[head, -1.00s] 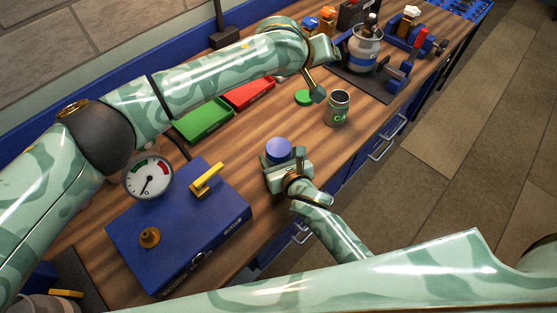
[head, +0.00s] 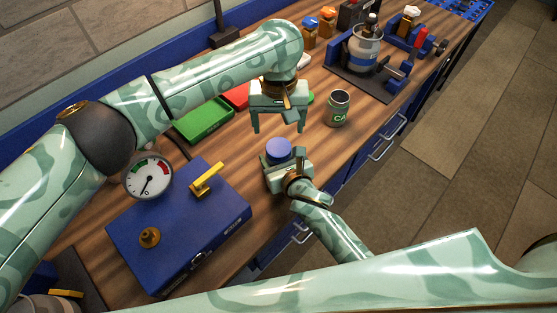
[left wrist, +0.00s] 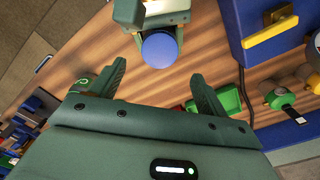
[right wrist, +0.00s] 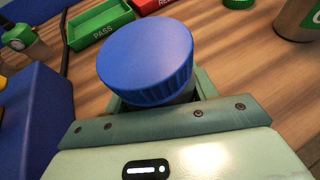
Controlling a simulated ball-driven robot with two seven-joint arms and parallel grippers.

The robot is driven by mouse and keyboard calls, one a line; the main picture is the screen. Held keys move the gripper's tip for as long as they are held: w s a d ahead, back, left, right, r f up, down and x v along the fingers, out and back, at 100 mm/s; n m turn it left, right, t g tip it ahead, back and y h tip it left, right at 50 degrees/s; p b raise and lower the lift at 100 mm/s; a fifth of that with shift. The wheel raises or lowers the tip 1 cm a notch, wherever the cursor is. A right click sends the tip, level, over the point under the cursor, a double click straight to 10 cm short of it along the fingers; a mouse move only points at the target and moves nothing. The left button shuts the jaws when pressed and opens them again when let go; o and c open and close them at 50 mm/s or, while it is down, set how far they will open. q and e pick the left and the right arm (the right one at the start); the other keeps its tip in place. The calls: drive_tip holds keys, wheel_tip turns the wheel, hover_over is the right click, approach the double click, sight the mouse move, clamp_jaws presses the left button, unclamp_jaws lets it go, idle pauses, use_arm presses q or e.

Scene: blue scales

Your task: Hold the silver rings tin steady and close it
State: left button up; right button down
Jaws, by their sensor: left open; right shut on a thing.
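A tin with a round blue lid (head: 278,149) stands on the wooden bench. The lid also shows in the left wrist view (left wrist: 160,49) and large in the right wrist view (right wrist: 146,58). It sits on top of the tin; the body is mostly hidden, so I cannot tell whether the lid is seated fully. My right gripper (head: 287,170) is shut around the tin's body, below the lid. My left gripper (head: 278,128) is open and empty, fingers pointing down, above and just behind the lid, apart from it.
An open silver can with a green label (head: 338,108) stands to the right. A blue case (head: 180,235) with a gauge and a yellow handle is at left. Green (head: 203,121) and red (head: 237,95) trays lie behind. The bench's front edge is close to the tin.

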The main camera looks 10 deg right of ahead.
sight(280, 148)
use_arm(q)
wheel_tip(280, 148, down, 8)
drive_tip(key=shift+r, duration=0.1)
idle(0.4)
drive_tip(key=c, duration=1)
drive_tip(key=m, duration=0.3)
drive_tip(key=o, duration=1.1)
drive_tip(key=shift+s+d, duration=0.1)
drive_tip(key=shift+d, duration=0.1)
drive_tip(key=shift+r, duration=0.1)
